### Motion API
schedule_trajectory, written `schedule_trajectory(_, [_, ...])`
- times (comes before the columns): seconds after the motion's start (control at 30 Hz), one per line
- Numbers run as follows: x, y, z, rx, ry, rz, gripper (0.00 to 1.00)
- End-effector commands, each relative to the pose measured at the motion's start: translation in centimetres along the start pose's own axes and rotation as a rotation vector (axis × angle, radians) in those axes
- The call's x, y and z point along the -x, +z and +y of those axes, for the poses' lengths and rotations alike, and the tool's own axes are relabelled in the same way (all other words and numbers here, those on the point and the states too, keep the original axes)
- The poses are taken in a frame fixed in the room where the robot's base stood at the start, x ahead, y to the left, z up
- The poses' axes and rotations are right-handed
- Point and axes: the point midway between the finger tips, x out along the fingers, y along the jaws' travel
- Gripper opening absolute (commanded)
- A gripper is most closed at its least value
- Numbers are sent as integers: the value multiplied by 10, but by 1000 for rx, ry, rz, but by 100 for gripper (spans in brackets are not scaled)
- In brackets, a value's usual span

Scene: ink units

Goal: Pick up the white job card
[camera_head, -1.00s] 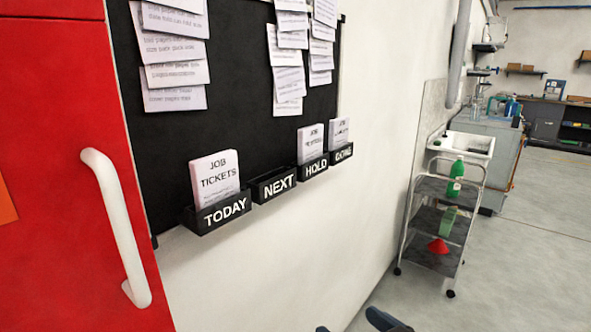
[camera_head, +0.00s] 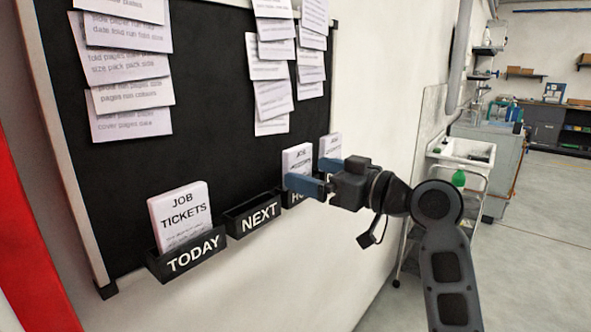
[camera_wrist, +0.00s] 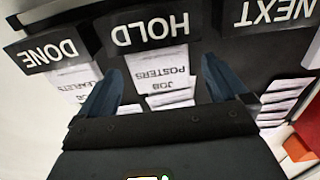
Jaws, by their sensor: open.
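White cards stand in labelled black holders along the foot of a black board. The HOLD holder (camera_wrist: 150,32) has a white "JOB POSTERS" card (camera_wrist: 162,80), whose upper part also shows in the head view (camera_head: 296,158). The TODAY holder (camera_head: 187,255) has a white "JOB TICKETS" card (camera_head: 180,214). The DONE holder (camera_wrist: 47,48) has another white card (camera_wrist: 76,76). My gripper (camera_head: 312,175) is open, its blue fingers in front of the HOLD card. In the wrist view my gripper (camera_wrist: 162,88) has one finger on each side of that card, with nothing visibly gripped.
The NEXT holder (camera_head: 252,214) is empty. Several paper sheets (camera_head: 127,65) hang on the black board (camera_head: 215,120) above the holders.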

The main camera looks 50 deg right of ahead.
Motion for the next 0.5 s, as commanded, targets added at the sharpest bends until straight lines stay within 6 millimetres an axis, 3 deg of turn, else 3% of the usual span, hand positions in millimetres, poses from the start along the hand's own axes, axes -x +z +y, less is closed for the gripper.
schedule_trajectory(0.5, [-60,-3,2,-1,0,0,100])
